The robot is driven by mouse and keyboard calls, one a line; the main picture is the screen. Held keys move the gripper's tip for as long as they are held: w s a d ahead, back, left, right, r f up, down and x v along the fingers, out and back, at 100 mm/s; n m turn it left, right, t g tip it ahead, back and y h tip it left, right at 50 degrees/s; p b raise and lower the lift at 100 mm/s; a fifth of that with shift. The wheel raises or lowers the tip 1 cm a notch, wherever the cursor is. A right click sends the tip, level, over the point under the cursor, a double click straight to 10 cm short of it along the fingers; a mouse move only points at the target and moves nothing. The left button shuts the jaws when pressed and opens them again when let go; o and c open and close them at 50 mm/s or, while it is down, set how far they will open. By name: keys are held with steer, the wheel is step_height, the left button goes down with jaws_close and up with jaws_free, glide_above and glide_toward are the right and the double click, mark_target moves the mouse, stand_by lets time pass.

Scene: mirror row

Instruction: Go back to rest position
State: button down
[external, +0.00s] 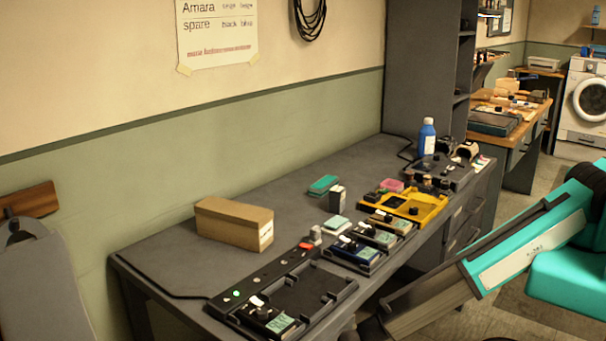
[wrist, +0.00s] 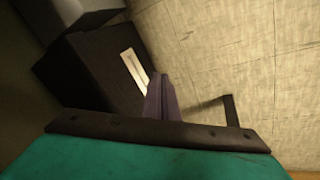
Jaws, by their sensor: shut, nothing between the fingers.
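My gripper (wrist: 161,98) shows in the wrist view as a narrow purple-grey shape beyond a dark bar and a teal housing. It is shut and empty, pointing over the pale tiled floor (wrist: 240,55). In the external view my teal and grey arm (external: 525,250) reaches in from the right, in front of the bench. I cannot make out the fingertips there. A long grey bench (external: 165,255) stands along the wall, apart from the gripper in the wrist view.
On the bench are a cardboard box (external: 234,223), a yellow tray (external: 428,212), a blue bottle (external: 427,138), a black tray (external: 310,290) and several small devices along the front edge. A dark box-like piece (wrist: 90,70) stands left of my gripper. Floor to its right is mostly clear.

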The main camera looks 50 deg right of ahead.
steer(key=s+d+f+m+g, duration=0.2)
steer(key=d+f+g, duration=0.1)
steer(key=d, duration=1.3)
steer(key=s+d+f+m+g, duration=0.2)
steer(key=d+g, duration=0.2)
steer(key=d, duration=1.2)
steer(key=s+d+r+m+g+y+p, duration=0.3)
steer(key=s+r+m+p, duration=0.5)
steer(key=s+r+p, duration=0.8)
steer(key=s+d+r+h+b, duration=0.2)
steer(key=s+d+h+b, duration=0.1)
steer(key=s+d+b, duration=0.3)
steer(key=shift+s+d+r+b, duration=0.15)
steer(key=shift+s+r+b, duration=0.3)
steer(key=shift+s, duration=0.55)
